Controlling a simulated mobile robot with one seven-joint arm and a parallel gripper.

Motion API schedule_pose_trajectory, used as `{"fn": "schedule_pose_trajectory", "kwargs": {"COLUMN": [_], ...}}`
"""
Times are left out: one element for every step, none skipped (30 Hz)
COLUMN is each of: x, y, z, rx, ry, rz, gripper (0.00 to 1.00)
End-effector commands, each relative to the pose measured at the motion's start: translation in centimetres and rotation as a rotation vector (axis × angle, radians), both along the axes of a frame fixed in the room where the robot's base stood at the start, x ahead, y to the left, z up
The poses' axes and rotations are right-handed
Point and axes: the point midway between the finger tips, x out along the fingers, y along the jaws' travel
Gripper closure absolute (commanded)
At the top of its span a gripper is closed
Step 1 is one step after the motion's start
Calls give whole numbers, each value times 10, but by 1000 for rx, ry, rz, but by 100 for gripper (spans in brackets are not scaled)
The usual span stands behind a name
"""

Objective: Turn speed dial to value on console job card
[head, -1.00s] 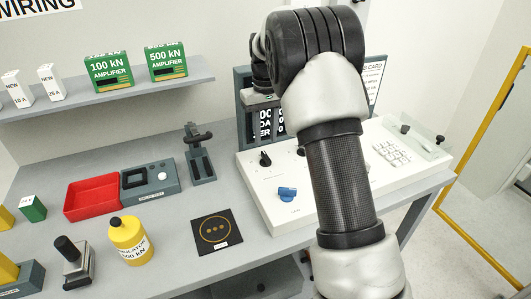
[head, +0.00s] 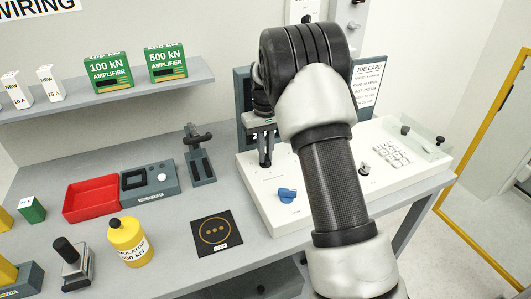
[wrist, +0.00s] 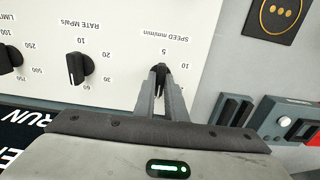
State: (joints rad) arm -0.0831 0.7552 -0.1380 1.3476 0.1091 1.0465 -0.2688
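The speed dial (wrist: 160,76) is a black pointer knob on the white console, shown upside down in the wrist view. Labels 5 and 10 show by it; the rest of its scale is hidden by my fingers. My gripper (wrist: 160,84) has one finger on each side of the knob; whether they press on it is unclear. In the head view my gripper (head: 266,158) reaches down to the console (head: 262,196) and hides the dial. The job card (head: 368,85) stands behind the console, partly covered by my arm; its small print is hard to read.
The rate dial (wrist: 76,68) and the limit dial (wrist: 8,58) lie left of the speed dial in the wrist view. A blue knob (head: 287,195) sits near the console's front. A clamp-like fixture (head: 199,155) and a red tray (head: 91,198) stand to the left.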

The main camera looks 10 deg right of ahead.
Motion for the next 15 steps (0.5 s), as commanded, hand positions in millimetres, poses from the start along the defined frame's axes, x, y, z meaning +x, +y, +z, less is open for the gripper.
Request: {"fn": "schedule_pose_trajectory", "kwargs": {"x": [0, 0, 0, 0, 0, 0, 0, 0, 0, 0, 0, 0, 0, 0, 0], "y": [0, 0, 0, 0, 0, 0, 0, 0, 0, 0, 0, 0, 0, 0, 0], "z": [0, 0, 0, 0, 1, 1, 1, 1, 1, 1, 1, 1, 1, 2, 2], "rx": [0, 0, 0, 0, 0, 0, 0, 0, 0, 0, 0, -1, -1, -1, -1], "ry": [0, 0, 0, 0, 0, 0, 0, 0, 0, 0, 0, -1, -1, -1, -1], "rz": [0, 0, -1, -2, -5, -9, -15, -21, -33, -42, -54, -73, -88, -106, -132], "gripper": [100, 100, 100, 100, 100, 100, 100, 100, 100, 100, 100, 100, 100, 100, 100]}}
